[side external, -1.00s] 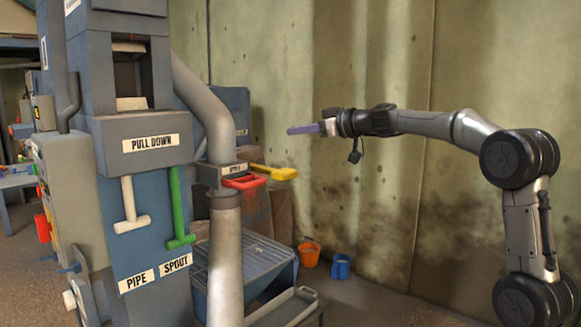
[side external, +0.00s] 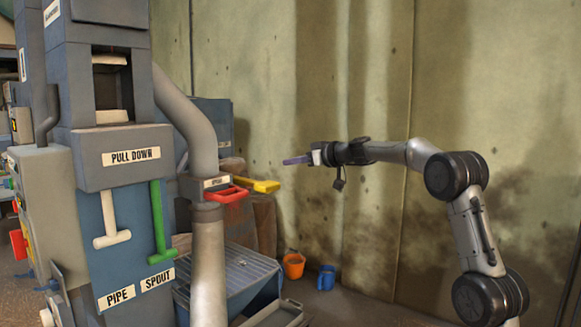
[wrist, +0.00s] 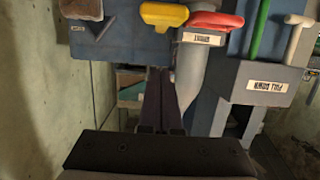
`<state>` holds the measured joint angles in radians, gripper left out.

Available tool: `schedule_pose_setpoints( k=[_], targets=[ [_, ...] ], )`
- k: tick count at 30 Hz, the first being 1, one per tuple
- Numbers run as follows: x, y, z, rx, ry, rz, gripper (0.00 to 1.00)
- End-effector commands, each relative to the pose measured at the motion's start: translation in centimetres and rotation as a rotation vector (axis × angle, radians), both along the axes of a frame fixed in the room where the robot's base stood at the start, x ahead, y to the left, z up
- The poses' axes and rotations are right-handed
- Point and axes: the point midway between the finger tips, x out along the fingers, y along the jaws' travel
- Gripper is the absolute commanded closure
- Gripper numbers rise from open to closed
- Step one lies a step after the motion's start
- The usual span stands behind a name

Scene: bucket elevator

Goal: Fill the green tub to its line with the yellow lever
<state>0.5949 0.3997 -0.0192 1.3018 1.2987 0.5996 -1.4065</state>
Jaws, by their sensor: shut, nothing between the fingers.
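The yellow lever (side external: 266,187) sticks out to the right from the pipe fitting, beside a red lever (side external: 228,195). In the wrist view the yellow lever (wrist: 164,14) is at the top, left of the red one. My gripper (side external: 285,161) is shut and empty, above and to the right of the yellow lever in the side view, apart from it. Its purple fingers (wrist: 160,100) lie together in the wrist view. I cannot make out a green tub or its line in either view.
The blue machine has a "PULL DOWN" panel (side external: 130,168), a white handle (side external: 112,225) and a green handle (side external: 158,220). A grey pipe (side external: 208,265) runs down below the levers. An orange bucket (side external: 294,266) and a blue bucket (side external: 326,278) stand by the wall.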

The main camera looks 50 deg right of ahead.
Motion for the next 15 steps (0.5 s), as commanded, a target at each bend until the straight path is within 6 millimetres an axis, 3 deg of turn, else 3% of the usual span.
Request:
schedule_pose_setpoints(
  k=[6,15],
  targets=[
    [3.8,0.1,-1.1,0.0,0.002,0.003,1.0],
    [7.8,0.1,-2.0,-0.002,0.0,0.003,1.0]
  ],
)
